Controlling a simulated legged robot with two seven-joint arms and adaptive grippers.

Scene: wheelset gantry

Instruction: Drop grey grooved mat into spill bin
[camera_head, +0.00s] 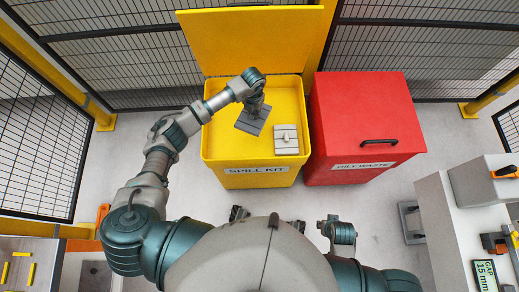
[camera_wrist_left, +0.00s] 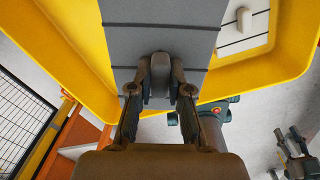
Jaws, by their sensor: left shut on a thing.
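The grey grooved mat (camera_head: 250,125) hangs under my left gripper (camera_head: 256,106), inside the outline of the open yellow spill bin (camera_head: 218,145). In the left wrist view the mat (camera_wrist_left: 158,38) shows dark grooves across it, and my left gripper (camera_wrist_left: 160,85) is shut on its upright grip tab. The bin's yellow rim (camera_wrist_left: 285,68) shows around the mat. I cannot tell how high the mat is above the bin's floor. My right arm's end (camera_head: 338,232) is low in the head view, and its jaws are not clear.
A lighter grey mat with a small handle (camera_head: 286,140) lies inside the yellow bin, right of the held mat. The bin's yellow lid (camera_head: 250,40) stands open behind. A shut red bin (camera_head: 365,115) is at the right. Mesh fencing (camera_head: 110,65) closes off the back.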

